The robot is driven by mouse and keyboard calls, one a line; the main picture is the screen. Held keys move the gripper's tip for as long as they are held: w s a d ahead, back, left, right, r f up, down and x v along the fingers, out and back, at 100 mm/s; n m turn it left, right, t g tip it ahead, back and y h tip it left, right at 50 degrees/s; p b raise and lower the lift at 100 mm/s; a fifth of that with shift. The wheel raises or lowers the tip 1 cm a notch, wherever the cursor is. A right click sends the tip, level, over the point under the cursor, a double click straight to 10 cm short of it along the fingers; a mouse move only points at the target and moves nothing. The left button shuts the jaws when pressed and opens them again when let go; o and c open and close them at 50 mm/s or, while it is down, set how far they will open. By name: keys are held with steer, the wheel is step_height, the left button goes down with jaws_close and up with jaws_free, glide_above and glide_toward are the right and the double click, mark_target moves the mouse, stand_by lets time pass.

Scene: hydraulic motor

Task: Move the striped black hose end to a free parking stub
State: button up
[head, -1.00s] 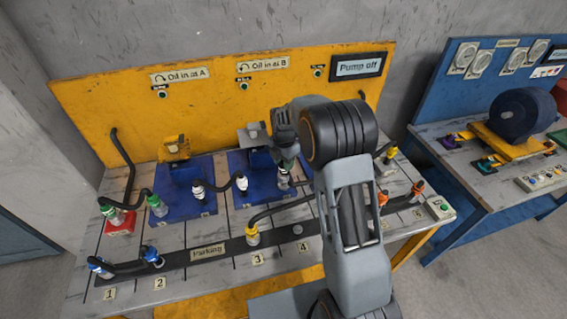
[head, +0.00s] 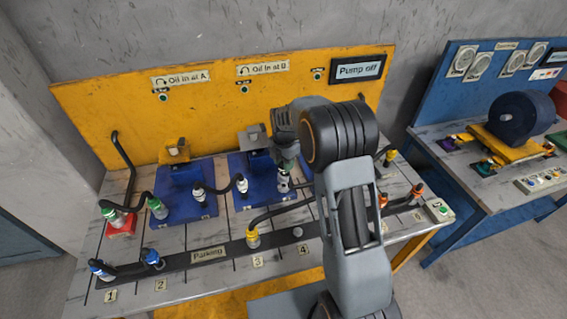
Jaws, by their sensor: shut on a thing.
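My gripper (head: 285,172) points down over the right blue plate (head: 246,199). Its fingers are small and partly hidden by my arm. It is shut on a hose end there; a pale fitting (head: 283,185) shows just under it on the plate. Stripes on the held end cannot be made out. The black parking strip (head: 182,261) runs along the front of the bench. Blue hose ends stand by numbers 1 and 2, and a yellow hose end (head: 252,238) stands by 3. A bare round stub (head: 297,232) shows by 4. My arm hides the strip right of it.
A black hose with white ends (head: 219,190) links the two blue plates. Green hose ends (head: 157,207) stand at the left, orange ones (head: 417,191) at the right. The yellow panel (head: 110,110) rises behind, with a "Pump off" display (head: 358,68). Another bench (head: 470,178) stands to the right.

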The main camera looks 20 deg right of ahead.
steer(key=shift+r+p, duration=1.85)
steer(key=shift+r, duration=1.25)
steer(key=s+b, duration=0.3)
steer(key=s, duration=1.5)
steer(key=shift+f, duration=0.15)
step_height(320, 180, down, 10)
steer(key=b, duration=0.8)
steer(key=shift+f, duration=0.25)
